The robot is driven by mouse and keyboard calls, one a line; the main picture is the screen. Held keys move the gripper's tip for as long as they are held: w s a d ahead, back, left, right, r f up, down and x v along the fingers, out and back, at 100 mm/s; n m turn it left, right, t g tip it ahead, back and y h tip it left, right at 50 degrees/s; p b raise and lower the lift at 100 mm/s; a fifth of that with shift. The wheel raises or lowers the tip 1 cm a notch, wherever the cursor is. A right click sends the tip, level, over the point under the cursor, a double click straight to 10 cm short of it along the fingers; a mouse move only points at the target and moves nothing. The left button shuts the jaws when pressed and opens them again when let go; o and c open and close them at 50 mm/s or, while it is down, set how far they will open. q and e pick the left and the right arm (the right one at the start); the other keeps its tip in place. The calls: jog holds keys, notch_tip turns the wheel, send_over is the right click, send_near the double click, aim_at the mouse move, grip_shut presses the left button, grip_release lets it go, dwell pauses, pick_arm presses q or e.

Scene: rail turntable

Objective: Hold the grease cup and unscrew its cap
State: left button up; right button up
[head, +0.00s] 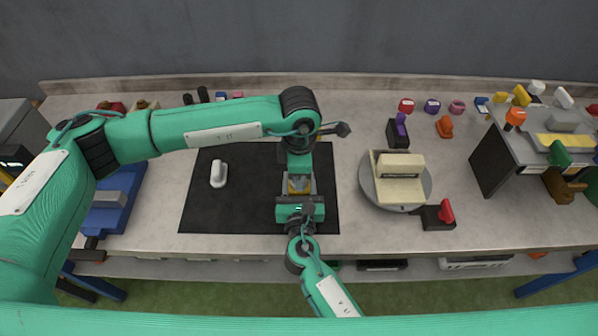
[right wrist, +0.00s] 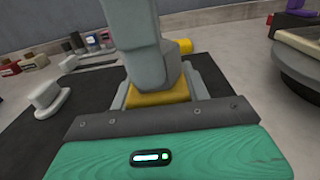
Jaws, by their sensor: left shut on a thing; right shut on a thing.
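The grease cup shows only as a small yellow part (head: 299,185) between my two grippers, above the black mat (head: 235,205). It also shows as a yellow patch (right wrist: 158,98) in the right wrist view. My left gripper (head: 299,170) comes down on it from above and is shut on it. My right gripper (head: 299,192) reaches in from the front edge and is shut on it from the near side. The fingers hide most of the cup, and I cannot tell cap from body. A pale knobbed piece (head: 218,174) stands on the mat's left part.
A round turntable (head: 426,187) with a cream block (head: 399,180) stands right of the mat. A blue tool (head: 112,208) lies to the left. Several small coloured items line the back, and a raised grey stand (head: 495,160) is at right. The mat's left side is mostly free.

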pick_arm(q)
jog(key=shift+f, duration=0.1)
jog(key=n, duration=0.6)
jog(key=o, duration=1.1)
jog(key=shift+o, duration=0.4)
jog(key=shift+r, duration=0.2)
jog(key=shift+r, duration=1.9)
